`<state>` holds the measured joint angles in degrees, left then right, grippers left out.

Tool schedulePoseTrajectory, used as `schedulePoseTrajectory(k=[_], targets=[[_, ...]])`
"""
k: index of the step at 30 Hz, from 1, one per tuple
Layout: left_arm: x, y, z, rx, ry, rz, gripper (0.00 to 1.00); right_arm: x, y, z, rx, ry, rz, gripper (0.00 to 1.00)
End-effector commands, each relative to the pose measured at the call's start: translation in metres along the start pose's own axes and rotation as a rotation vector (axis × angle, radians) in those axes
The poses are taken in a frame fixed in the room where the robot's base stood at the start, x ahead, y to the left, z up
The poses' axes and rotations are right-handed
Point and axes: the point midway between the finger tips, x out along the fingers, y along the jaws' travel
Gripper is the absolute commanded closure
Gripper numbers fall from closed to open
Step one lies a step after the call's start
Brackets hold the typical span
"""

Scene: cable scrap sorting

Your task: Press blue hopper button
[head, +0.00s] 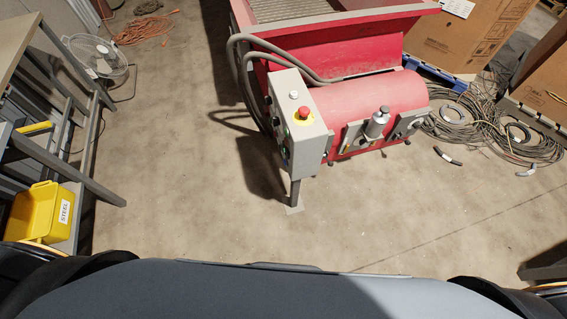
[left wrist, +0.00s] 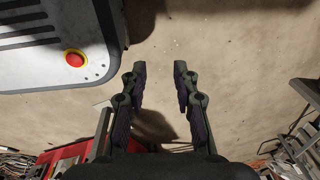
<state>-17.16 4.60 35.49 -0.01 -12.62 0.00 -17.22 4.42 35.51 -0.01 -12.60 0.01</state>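A grey control box (head: 299,125) stands on a post at the front of the red machine (head: 370,95) in the head view. I cannot make out a blue button. My left gripper (left wrist: 158,70) shows in the left wrist view, open and empty over bare floor. Neither gripper shows in the head view, so their distance from the box is unclear.
Hoses (head: 243,55) loop beside the box. A yellow bin marked STEEL (head: 36,212), a workbench (head: 52,125) and a fan (head: 98,57) stand at left. Cable coils (head: 480,125) and cardboard boxes (head: 465,40) are at right. Floor before the box is clear.

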Motion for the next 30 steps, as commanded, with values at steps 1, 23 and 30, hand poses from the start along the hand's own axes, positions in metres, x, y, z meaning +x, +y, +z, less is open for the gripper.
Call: schedulePoseTrajectory(k=[1, 23, 30], targets=[[0.0000, 0.0000, 0.0001, 0.000, 0.000, 0.000, 0.81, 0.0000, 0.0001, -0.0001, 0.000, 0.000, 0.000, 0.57], [0.0000, 0.0002, 0.0002, 0.000, 0.000, 0.000, 1.00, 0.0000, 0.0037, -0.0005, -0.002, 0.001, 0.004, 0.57], [-0.0001, 0.0002, 0.0001, 0.000, 0.000, 0.000, 1.00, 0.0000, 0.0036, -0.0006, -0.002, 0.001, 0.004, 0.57]])
